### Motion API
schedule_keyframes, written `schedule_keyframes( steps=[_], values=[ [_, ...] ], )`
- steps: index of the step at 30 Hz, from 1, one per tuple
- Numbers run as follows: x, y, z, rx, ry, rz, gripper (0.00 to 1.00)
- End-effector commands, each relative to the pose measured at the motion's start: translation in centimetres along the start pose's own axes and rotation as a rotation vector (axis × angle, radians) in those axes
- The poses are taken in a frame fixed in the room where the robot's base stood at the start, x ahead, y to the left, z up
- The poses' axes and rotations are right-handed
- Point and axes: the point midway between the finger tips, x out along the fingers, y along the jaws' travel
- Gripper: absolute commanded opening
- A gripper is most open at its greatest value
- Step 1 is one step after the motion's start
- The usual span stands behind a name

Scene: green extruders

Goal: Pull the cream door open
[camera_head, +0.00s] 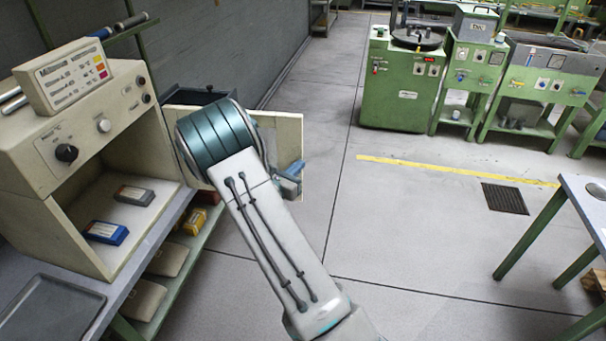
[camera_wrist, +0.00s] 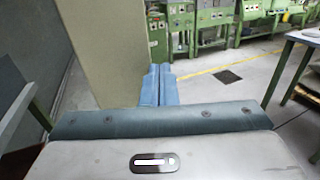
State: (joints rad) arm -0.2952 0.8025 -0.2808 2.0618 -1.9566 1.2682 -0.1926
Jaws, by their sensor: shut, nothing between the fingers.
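The cream door (camera_head: 285,135) stands swung open at the right side of the cream cabinet (camera_head: 40,150), whose interior is exposed. My arm covers much of the door in the head view. The door also shows as a tall beige panel in the wrist view (camera_wrist: 108,50). My gripper (camera_head: 292,178) is at the door's outer edge, partly hidden by my arm. In the wrist view my blue fingers (camera_wrist: 155,80) are together and empty, just right of the panel; I cannot tell whether they touch it.
A blue box (camera_head: 105,232) and a grey box (camera_head: 133,195) lie inside the cabinet. A dark tray (camera_head: 50,308) is on the bench in front. Green machines (camera_head: 400,85) stand at the back, and a table (camera_head: 590,200) is at right. The floor between is clear.

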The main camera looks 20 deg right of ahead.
Motion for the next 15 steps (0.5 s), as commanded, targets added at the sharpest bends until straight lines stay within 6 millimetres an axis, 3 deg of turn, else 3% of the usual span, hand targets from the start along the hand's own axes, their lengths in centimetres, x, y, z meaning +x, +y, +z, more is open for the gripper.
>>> schedule_keyframes(
  steps=[10, 15],
  values=[
    [0.0, -0.4, 0.0, 0.0, 0.0, -0.007, 0.0],
    [-1.9, -0.7, -0.1, -0.001, 0.002, -0.003, 0.0]
  ],
)
